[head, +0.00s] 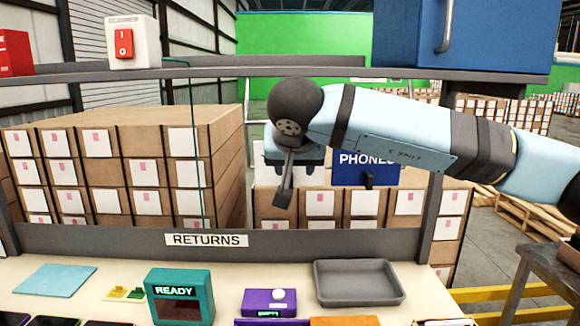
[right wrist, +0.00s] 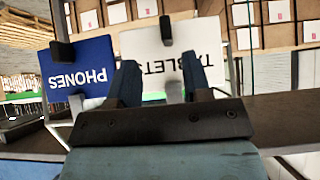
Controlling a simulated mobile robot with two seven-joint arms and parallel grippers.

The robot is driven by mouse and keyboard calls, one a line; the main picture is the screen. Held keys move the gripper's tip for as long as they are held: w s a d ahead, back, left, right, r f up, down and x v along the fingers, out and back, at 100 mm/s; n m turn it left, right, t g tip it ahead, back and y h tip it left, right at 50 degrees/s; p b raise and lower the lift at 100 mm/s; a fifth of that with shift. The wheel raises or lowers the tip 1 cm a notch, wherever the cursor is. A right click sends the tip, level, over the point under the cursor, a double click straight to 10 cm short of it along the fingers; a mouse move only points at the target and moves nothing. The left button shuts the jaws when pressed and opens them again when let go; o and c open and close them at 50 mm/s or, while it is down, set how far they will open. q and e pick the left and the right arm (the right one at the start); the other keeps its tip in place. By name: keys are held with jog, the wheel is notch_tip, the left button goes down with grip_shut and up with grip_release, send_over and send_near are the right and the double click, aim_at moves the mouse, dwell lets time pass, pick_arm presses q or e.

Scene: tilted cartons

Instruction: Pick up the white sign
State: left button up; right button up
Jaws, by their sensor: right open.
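The white sign (right wrist: 150,55) reads TABLETS, upside down in the right wrist view. A dark clip or knob sits on its face. In the head view the white sign (head: 313,177) is mostly hidden behind my right gripper. My right gripper (right wrist: 160,80) is open, its two fingers apart and pointing at the sign. The sign lies beyond the fingertips and spans the gap between them; I cannot tell whether they touch it. In the head view my right gripper (head: 281,182) hangs down in front of the sign. My left gripper is not in view.
A blue PHONES sign (head: 365,168) stands just right of the white sign. A grey shelf (head: 300,74) runs above, holding a blue box (head: 490,35) and a white switch box (head: 132,42). Below, the counter holds a grey tray (head: 360,283) and a teal READY box (head: 178,296).

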aim_at(265, 176)
jog(key=x, duration=0.2)
jog(key=p+x, duration=0.1)
jog(key=x, duration=0.3)
jog(key=shift+w+a+f+p, duration=0.2)
jog(key=shift+w+a+p, duration=0.15)
jog(key=shift+w+a, duration=0.05)
jog(key=shift+s+r, duration=0.1)
grip_shut()
